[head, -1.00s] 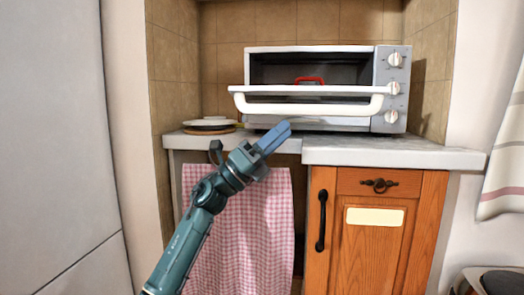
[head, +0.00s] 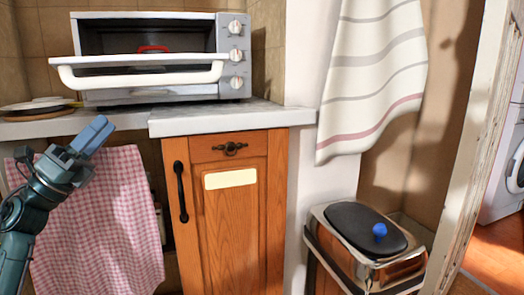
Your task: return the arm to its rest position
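My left gripper (head: 92,136) is at the left of the head view, in front of the counter's edge and the checked towel. Its blue fingers lie close together, with nothing visible between them. My teal arm comes up from the lower left corner to it. The gripper is below the toaster oven (head: 226,42) and appears apart from it. My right gripper is not in view.
The oven's door with its white handle (head: 140,77) is lowered, and a red item (head: 152,49) shows inside. Plates (head: 38,104) lie left. A pink checked towel (head: 100,220) hangs below the counter (head: 225,119). A chrome bin (head: 395,268) with a black lid and blue item stands right.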

